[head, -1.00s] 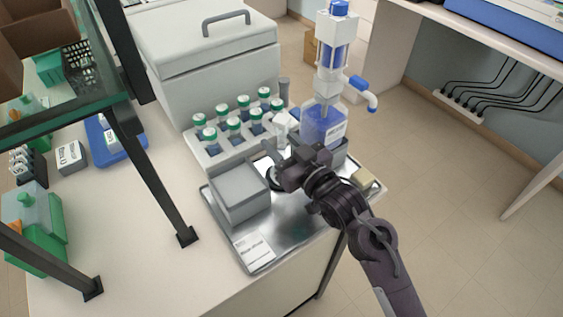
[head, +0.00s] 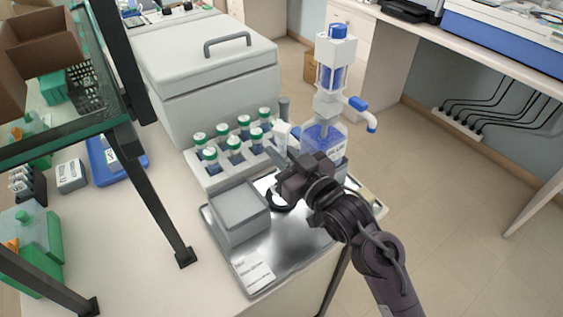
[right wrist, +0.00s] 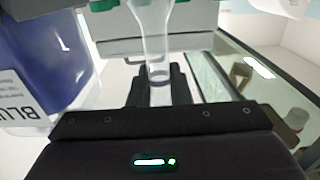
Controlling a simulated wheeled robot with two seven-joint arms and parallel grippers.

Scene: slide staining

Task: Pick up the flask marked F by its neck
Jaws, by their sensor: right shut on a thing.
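My right gripper (head: 282,172) is shut on a clear glass flask, above the steel tray. In the right wrist view the fingers (right wrist: 160,88) close on the flask's narrow neck (right wrist: 158,72), and the glass (right wrist: 153,18) widens away from them. In the head view the flask is mostly hidden by the gripper; a pale part (head: 281,133) shows beyond the fingers. I cannot read a letter F on it. My left gripper is not in view.
A grey box (head: 240,212) stands on the steel tray (head: 285,250). A rack (head: 213,180) of green-capped bottles is behind it. A blue dispenser bottle (head: 322,138) stands close right of the gripper. A black shelf post (head: 150,190) stands left.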

